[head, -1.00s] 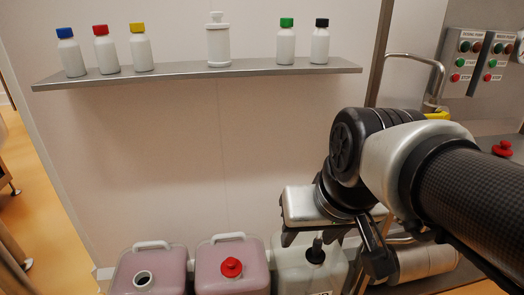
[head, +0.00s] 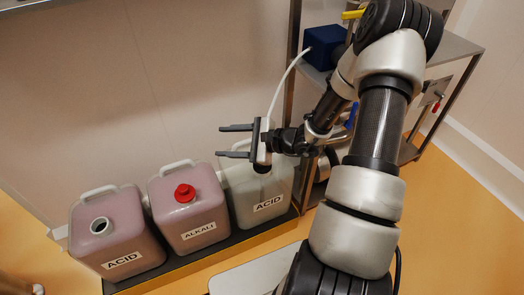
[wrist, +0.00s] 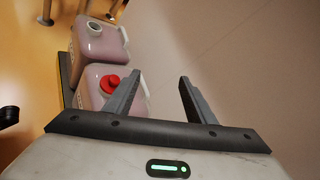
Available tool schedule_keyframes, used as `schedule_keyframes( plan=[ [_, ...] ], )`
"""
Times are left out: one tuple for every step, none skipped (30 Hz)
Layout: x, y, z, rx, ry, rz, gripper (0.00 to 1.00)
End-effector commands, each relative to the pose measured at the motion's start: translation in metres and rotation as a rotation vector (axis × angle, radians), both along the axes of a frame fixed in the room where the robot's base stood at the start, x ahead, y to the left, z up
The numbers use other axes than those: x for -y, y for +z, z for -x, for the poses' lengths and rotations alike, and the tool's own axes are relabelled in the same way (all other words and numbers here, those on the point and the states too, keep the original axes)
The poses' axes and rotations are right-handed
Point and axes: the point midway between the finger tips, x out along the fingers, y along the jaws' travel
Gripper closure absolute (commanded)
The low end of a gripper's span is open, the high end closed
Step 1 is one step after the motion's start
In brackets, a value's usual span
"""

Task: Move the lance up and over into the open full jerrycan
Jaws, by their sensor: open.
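The open full jerrycan (head: 105,228), marked ACID and holding pinkish liquid, stands at the left with its neck uncovered. It also shows in the wrist view (wrist: 98,45). The paler right jerrycan (head: 263,190), marked ACID, has the black top of the lance (head: 262,169) at its neck. A white hose (head: 277,95) runs down toward it; my gripper hides where they meet. My gripper (head: 220,141) is open and empty, above the right jerrycan, its fingers pointing left. In the wrist view, nothing is between the fingers (wrist: 158,98).
The ALKALI jerrycan (head: 188,205) with a red cap (head: 184,193) stands between the two ACID ones. All stand on a dark tray (head: 190,262) with a yellow edge. A blue box (head: 324,46), where the hose starts, sits on a metal rack (head: 455,48) at the right.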

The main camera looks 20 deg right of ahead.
Motion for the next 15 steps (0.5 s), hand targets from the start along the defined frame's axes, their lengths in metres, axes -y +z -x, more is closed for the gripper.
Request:
schedule_keyframes(
  plan=[
    [0.025,-0.028,-0.008,-0.037,-0.14,-0.094,0.5],
    [0.039,-0.041,-0.013,-0.051,-0.22,-0.139,0.5],
    [0.058,-0.06,-0.018,-0.075,-0.325,-0.198,0.5],
    [0.071,-0.074,-0.02,-0.09,-0.4,-0.237,0.5],
    [0.084,-0.088,-0.021,-0.106,-0.473,-0.276,0.5],
    [0.1,-0.107,-0.02,-0.129,-0.564,-0.32,0.5],
    [0.111,-0.12,-0.019,-0.146,-0.628,-0.351,0.5],
    [0.12,-0.133,-0.016,-0.161,-0.686,-0.378,0.5],
    [0.131,-0.148,-0.013,-0.183,-0.755,-0.41,0.5],
    [0.138,-0.159,-0.01,-0.196,-0.8,-0.43,0.5],
    [0.143,-0.168,-0.007,-0.209,-0.839,-0.447,0.5],
    [0.149,-0.178,-0.004,-0.223,-0.882,-0.467,0.5],
    [0.153,-0.184,-0.002,-0.232,-0.91,-0.479,0.5],
    [0.156,-0.189,0.0,-0.24,-0.931,-0.486,0.5],
    [0.158,-0.194,0.002,-0.247,-0.951,-0.495,0.5]
  ],
)
